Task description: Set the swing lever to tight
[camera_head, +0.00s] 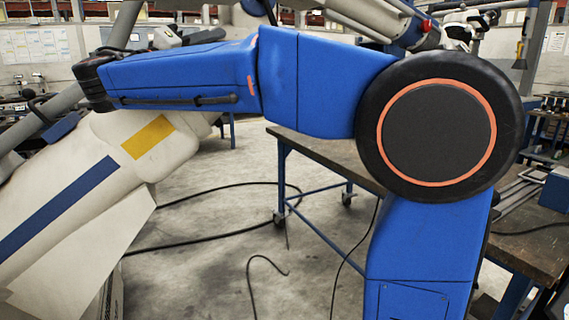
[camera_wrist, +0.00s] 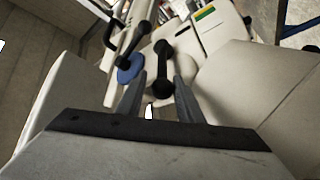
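The swing lever seems to be a short black bar with rounded ends (camera_wrist: 163,66) in the wrist view, but I cannot confirm this or read its setting. It stands against the pale microscope arm body. My gripper (camera_wrist: 160,80) is open, with one grey finger on each side of the bar's near end and visible gaps. I cannot judge the depth between them. A second black lever (camera_wrist: 136,48) lies just left, beside a blue disc (camera_wrist: 130,68). In the head view the pale body (camera_head: 80,190) has a blue stripe and a yellow plate; my gripper and the levers cannot be made out there.
Pale housings flank my gripper left (camera_wrist: 60,95) and right (camera_wrist: 245,85). In the head view my blue arm crosses the picture. A workbench (camera_head: 325,150) on blue legs stands behind it. Black cables (camera_head: 185,243) lie on the otherwise open concrete floor.

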